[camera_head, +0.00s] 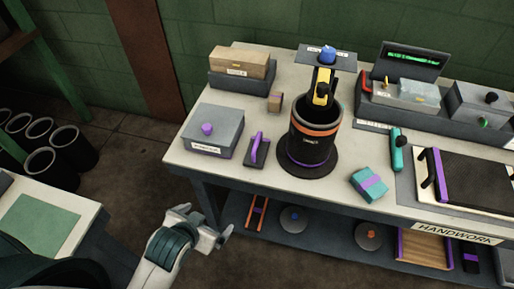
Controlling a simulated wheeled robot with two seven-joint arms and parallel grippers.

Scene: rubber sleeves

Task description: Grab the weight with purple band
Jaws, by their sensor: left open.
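A small dark block with a purple upright loop (257,150) stands left of the cylinder. I cannot tell for sure which of these is the weight. My left gripper (218,228) is open and empty, low in front of the bench's front left corner, apart from both blocks. My right gripper is out of view.
A black cylinder with an orange band (312,145) stands on a round dark base. A grey box with a purple knob (213,130) sits at the bench's left. A lower shelf (335,225) holds discs and a tray. A second table (60,235) is at left.

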